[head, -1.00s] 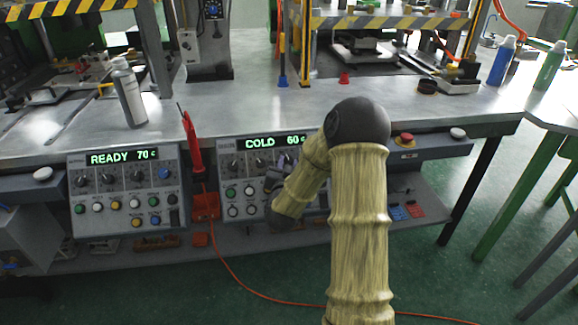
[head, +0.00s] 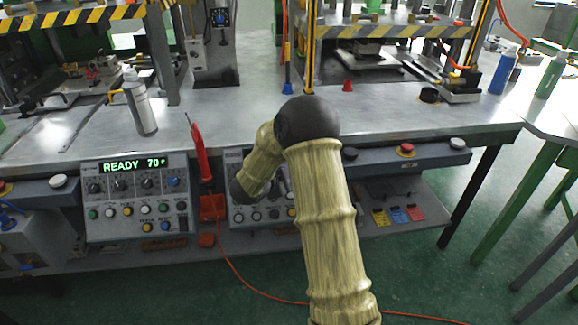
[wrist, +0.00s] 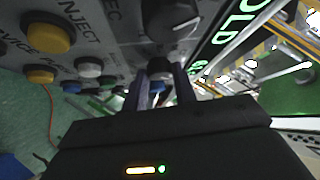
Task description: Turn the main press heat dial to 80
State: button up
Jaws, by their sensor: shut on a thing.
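The right control panel (head: 233,158) is largely covered by my arm in the head view; a few dials and buttons show below it. In the wrist view its green display (wrist: 236,22) shows part of a word, "OLD", with blurred digits. My gripper (wrist: 163,78) is shut on a dark dial (wrist: 160,68), with one finger on each side of it. A larger dark dial with a white mark (wrist: 172,14) sits just beyond. The held dial's label and setting are hidden. My gripper is hidden behind my arm in the head view.
The left control panel (head: 136,205) reads READY 70. A red tool (head: 200,155) stands between the panels. Yellow (wrist: 48,38) and white (wrist: 88,67) buttons sit left of my gripper in the wrist view. A spray bottle (head: 139,103) stands on the bench (head: 225,105).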

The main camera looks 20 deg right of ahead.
jog(key=m+g+p, duration=0.1)
jog(key=m+p, duration=0.1)
jog(key=r+m+g+y+p, duration=0.1)
jog(key=m+p, duration=0.1)
jog(key=p, duration=0.1)
jog(key=m+g+y+p, duration=0.1)
jog(key=m+p, duration=0.1)
jog(key=p, duration=0.1)
jog(key=shift+w+d+r+g, duration=0.15)
jog(key=shift+w+g, duration=0.15)
jog(key=m+g+y+p, duration=0.1)
jog(key=m+p, duration=0.1)
jog(key=shift+f+p, duration=0.2)
jog(key=shift+p, duration=0.2)
jog(key=shift+y, duration=0.3)
jog(key=shift+f, duration=0.1)
jog(key=o, duration=1)
jog(key=shift+d, duration=0.1)
jog(key=shift+c, duration=0.2)
jog(key=shift+w, duration=0.1)
jog(key=shift+w, duration=0.1)
